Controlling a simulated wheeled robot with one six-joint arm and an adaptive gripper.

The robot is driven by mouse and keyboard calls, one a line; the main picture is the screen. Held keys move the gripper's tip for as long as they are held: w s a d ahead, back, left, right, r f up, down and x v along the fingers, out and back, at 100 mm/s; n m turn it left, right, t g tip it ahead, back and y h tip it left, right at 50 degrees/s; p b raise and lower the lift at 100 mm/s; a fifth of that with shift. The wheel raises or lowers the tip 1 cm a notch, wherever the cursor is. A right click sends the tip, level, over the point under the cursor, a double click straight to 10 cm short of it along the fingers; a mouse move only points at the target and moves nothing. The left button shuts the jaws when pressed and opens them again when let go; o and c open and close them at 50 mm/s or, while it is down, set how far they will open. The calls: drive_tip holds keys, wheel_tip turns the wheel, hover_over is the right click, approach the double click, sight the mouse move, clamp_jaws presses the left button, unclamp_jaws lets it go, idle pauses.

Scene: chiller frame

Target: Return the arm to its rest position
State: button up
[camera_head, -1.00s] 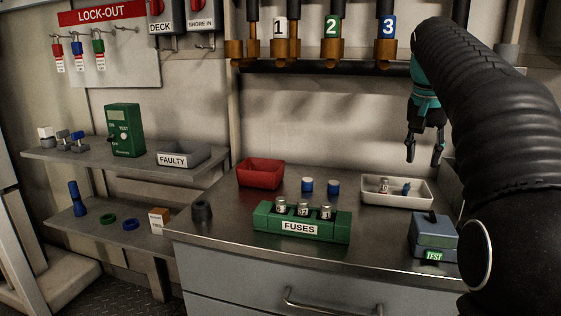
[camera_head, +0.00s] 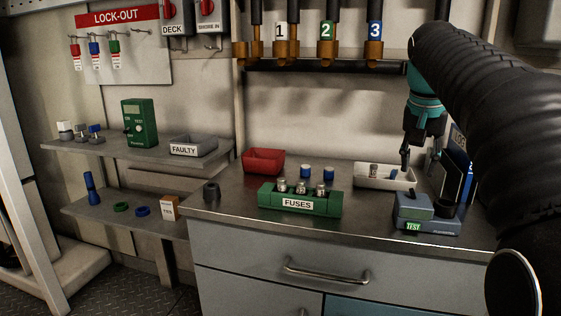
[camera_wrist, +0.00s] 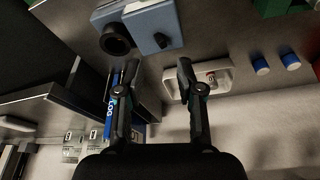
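My gripper (camera_head: 419,160) hangs fingers down above the right part of the metal counter (camera_head: 350,215), near the white tray (camera_head: 400,180). Its two fingers are spread apart with nothing between them. In the wrist view the open fingers (camera_wrist: 150,72) show over the counter, with the white tray (camera_wrist: 222,82) by one finger and the blue-grey tester (camera_wrist: 152,22) beyond. My arm comes in from the right side of the head view.
The tester (camera_head: 425,214) stands at the counter's right, beside a dark blue log book (camera_head: 456,170). The green fuse block (camera_head: 300,203), red bin (camera_head: 263,160) and two blue-and-white caps stand further left. Numbered hanging plugs (camera_head: 327,45) are above. The counter front is clear.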

drive_tip(key=s+a+f+n+t, duration=0.1)
drive_tip(key=s+a+f+n, duration=0.1)
drive_tip(key=s+a+f, duration=0.2)
drive_tip(key=s+a+f+n+y, duration=0.1)
drive_tip(key=s+a+f+n, duration=0.1)
drive_tip(key=s+f, duration=0.9)
drive_tip(key=s+a+f+n+t, duration=0.1)
drive_tip(key=s+a+f+n, duration=0.1)
drive_tip(key=s+a+f, duration=0.3)
drive_tip(key=s+f, duration=0.2)
drive_tip(key=s, duration=0.1)
drive_tip(key=shift+a+f+t+y, duration=0.15)
drive_tip(key=shift+a+t+y, duration=0.15)
drive_tip(key=shift+y, duration=0.1)
drive_tip(key=shift+s, duration=0.1)
